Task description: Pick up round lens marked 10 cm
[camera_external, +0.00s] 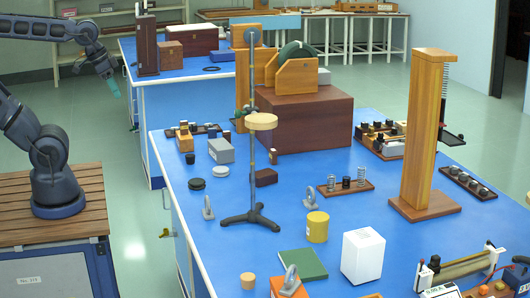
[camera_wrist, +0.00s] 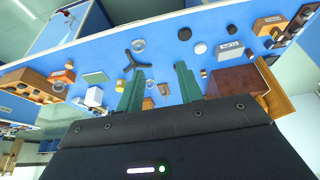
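Several ring-shaped lens-like pieces stand on the blue bench; no 10 cm marking is legible, so I cannot tell which is the named lens. One grey ring (camera_external: 208,207) stands near the bench's left edge, and a round glassy piece (camera_wrist: 139,44) shows beyond my fingers in the wrist view. Another ring (camera_external: 310,198) stands right of the tripod stand. A third (camera_external: 289,279) is at the orange block in front. My gripper (camera_external: 113,88) is raised left of the bench, far from them. In the wrist view its green fingers (camera_wrist: 159,68) are apart with nothing between them.
A tall rod stand (camera_external: 253,170) rises mid-bench, with a tall wooden column (camera_external: 419,140) to the right. The bench's left front strip (camera_external: 215,245) is mostly clear.

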